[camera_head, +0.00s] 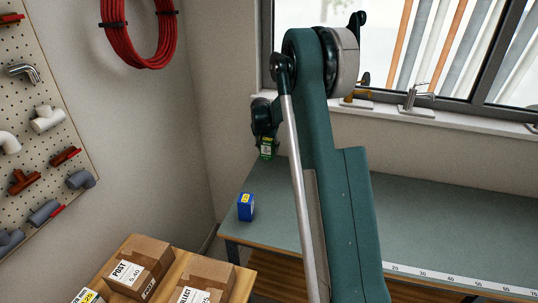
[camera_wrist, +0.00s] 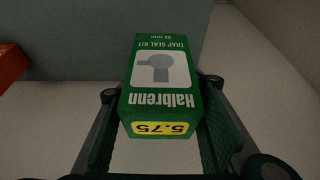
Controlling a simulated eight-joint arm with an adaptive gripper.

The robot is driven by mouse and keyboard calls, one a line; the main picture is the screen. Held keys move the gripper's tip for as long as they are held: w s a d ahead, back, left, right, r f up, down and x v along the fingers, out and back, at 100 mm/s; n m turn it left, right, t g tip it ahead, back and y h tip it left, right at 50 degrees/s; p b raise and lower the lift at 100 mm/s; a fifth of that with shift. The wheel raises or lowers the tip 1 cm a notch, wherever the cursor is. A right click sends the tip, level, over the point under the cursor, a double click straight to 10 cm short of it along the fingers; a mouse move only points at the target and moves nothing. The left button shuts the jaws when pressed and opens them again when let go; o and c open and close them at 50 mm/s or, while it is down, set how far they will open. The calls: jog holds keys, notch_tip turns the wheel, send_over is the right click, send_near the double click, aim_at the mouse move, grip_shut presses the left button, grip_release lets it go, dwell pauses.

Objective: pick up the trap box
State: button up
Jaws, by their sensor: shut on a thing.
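The trap box is a green carton (camera_wrist: 158,85) marked "TRAP SEAL KIT" and "Halbrenn", with a yellow 5.75 price label. In the wrist view it sits between the two finger pads, its printing upside down. My gripper (camera_wrist: 165,135) is shut on it. In the head view the green box (camera_head: 267,147) hangs below my gripper (camera_head: 266,135), near the back left corner of the workbench. It appears held above the bench top, though the gap is hard to judge. My arm hides much of the bench's middle.
A blue box (camera_head: 246,207) with a yellow label stands on the grey-green workbench (camera_head: 440,215) near its left end. Cardboard parcels (camera_head: 138,268) sit on a wooden surface at the lower left. A pegboard (camera_head: 60,125) with pipe fittings hangs at left. The bench's right side looks clear.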

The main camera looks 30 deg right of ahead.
jog(key=shift+r, duration=0.4)
dwell(0.4)
jog(key=s+a, duration=0.8)
jog(key=s, duration=0.3)
jog(key=shift+s+a, duration=0.15)
jog(key=shift+a, duration=0.1)
jog(key=shift+r, duration=0.1)
jog(key=shift+f, duration=3.15)
jog(key=shift+f, duration=1.85)
jog(key=shift+f+b, duration=0.15)
jog(key=shift+b, duration=0.2)
